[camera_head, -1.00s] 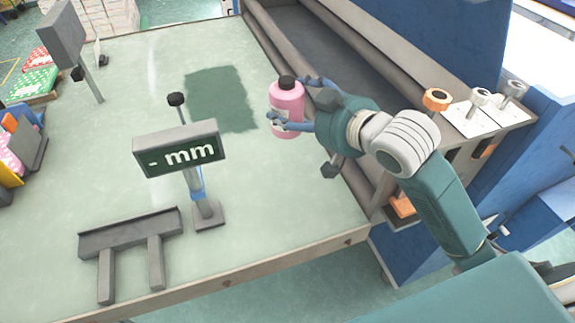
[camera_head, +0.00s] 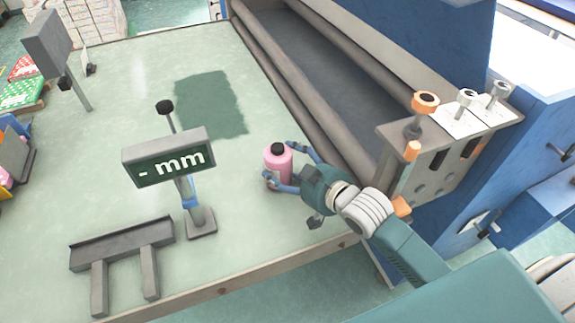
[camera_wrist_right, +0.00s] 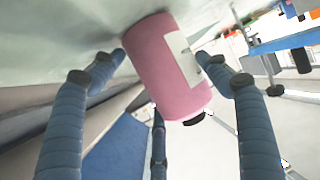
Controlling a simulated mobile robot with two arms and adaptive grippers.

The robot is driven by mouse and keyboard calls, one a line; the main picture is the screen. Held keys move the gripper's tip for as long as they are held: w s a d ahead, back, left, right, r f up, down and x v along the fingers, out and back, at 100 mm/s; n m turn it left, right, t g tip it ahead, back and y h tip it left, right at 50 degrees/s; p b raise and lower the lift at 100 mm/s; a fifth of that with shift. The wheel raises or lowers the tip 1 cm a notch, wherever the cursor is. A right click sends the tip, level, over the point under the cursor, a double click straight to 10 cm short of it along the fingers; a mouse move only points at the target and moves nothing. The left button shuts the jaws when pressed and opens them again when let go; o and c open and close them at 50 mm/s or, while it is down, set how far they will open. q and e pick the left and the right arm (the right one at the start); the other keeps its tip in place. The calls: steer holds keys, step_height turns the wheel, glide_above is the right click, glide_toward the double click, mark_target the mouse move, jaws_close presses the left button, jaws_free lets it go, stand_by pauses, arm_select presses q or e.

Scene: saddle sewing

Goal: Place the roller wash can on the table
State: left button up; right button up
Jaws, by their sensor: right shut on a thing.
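The roller wash can (camera_head: 280,166) is a pink bottle with a black cap and a pale label. It is upright at the right side of the green table (camera_head: 130,70), near its front right corner. My right gripper (camera_head: 281,164) is shut on it, with blue fingers on both sides of its body. In the right wrist view the can (camera_wrist_right: 168,65) sits between the fingers (camera_wrist_right: 161,57), its base at or very close to the table surface. I cannot tell whether it touches. My left gripper is not in view.
A grey "mm" display on a stand (camera_head: 168,160) is left of the can. A grey bracket (camera_head: 122,240) lies at the front left. Long rollers (camera_head: 300,105) of the blue machine run along the table's right edge. The table middle is clear around a dark green patch (camera_head: 210,102).

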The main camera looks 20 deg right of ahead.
steer(key=shift+r, duration=0.1)
steer(key=o, duration=1.2)
steer(key=b+v, duration=0.1)
steer(key=v, duration=1.1)
steer(key=shift+s, duration=0.1)
